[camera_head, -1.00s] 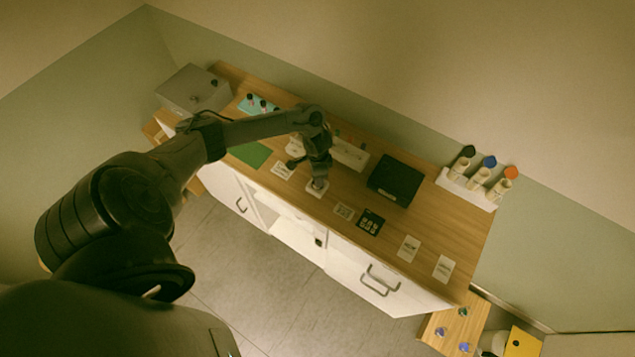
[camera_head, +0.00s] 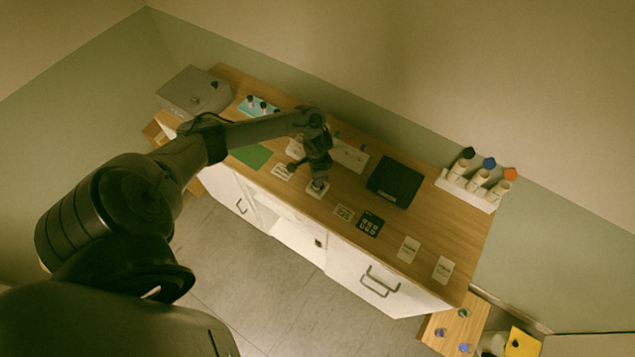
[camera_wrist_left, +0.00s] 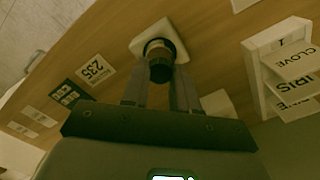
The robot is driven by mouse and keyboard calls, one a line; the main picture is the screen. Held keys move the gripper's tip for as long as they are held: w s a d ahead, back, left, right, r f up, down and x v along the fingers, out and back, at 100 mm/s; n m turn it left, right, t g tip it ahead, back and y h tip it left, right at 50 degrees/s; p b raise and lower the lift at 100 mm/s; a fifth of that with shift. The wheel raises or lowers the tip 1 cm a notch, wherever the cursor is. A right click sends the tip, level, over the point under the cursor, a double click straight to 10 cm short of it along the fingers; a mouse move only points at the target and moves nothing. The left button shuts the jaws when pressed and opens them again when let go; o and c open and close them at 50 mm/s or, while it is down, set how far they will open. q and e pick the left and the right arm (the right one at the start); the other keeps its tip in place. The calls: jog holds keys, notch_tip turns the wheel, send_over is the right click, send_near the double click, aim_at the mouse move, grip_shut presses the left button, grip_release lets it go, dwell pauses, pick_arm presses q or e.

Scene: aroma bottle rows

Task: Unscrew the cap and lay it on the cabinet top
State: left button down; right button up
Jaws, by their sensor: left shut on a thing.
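A small brown bottle (camera_wrist_left: 166,46) with a dark cap (camera_wrist_left: 160,70) stands in a white square holder (camera_wrist_left: 140,43) on the wooden cabinet top (camera_head: 440,228). My left gripper (camera_head: 318,178) points down over that holder in the head view. In the left wrist view the fingers of my left gripper (camera_wrist_left: 160,80) close around the cap, one on each side. I cannot tell whether the cap is loose from the bottle's neck. My right gripper is in no view.
A black box (camera_head: 396,181) stands right of the gripper, and a white rack (camera_head: 468,190) with several capped tubes is further right. Flat cards, including one marked 235 (camera_wrist_left: 96,69), lie nearby. Label cards (camera_wrist_left: 297,62) stand close on the right in the wrist view.

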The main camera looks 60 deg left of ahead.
pick_arm(q)
jog(key=shift+r+n+p, duration=0.15)
jog(key=shift+n+p, duration=0.35)
jog(key=shift+p, duration=0.05)
jog(key=n, duration=1.6)
jog(key=shift+n, duration=0.3)
jog(key=shift+r, duration=0.4)
jog(key=shift+r, duration=0.5)
jog(key=shift+r, duration=0.25)
